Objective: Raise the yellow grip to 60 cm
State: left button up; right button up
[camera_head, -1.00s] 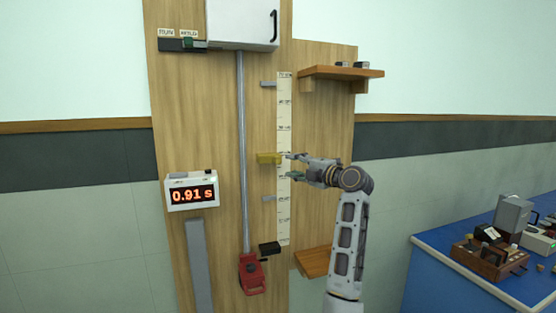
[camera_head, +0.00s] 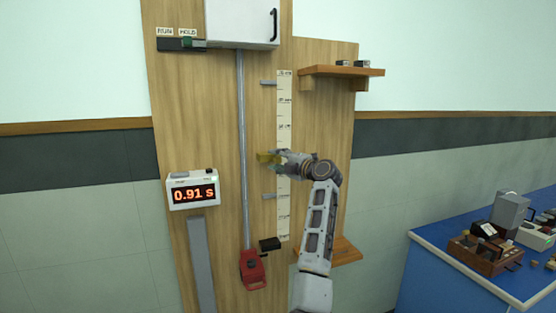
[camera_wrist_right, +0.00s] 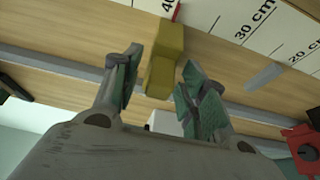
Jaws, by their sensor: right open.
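The yellow grip (camera_head: 264,158) sits on the wooden board beside the white centimetre scale (camera_head: 284,112). In the wrist view the yellow grip (camera_wrist_right: 166,58) stands close to the scale's 40 mark, with a small red mark beside it. My right gripper (camera_head: 277,160) is at the grip and partly covers it. In the wrist view the open fingers of my right gripper (camera_wrist_right: 160,75) lie on either side of the grip's near end, with gaps visible. My left gripper is not in view.
A metal rod (camera_head: 242,150) runs vertically left of the scale. Grey pegs stick out above (camera_head: 268,82) and below the grip. A red device (camera_head: 253,270) and a black block (camera_head: 270,244) are low down. A timer (camera_head: 193,189) reads 0.91 s. A wooden shelf (camera_head: 340,71) is upper right.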

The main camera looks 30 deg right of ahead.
grip_shut()
dwell(0.3)
jog(key=shift+r, duration=0.15)
dwell(0.3)
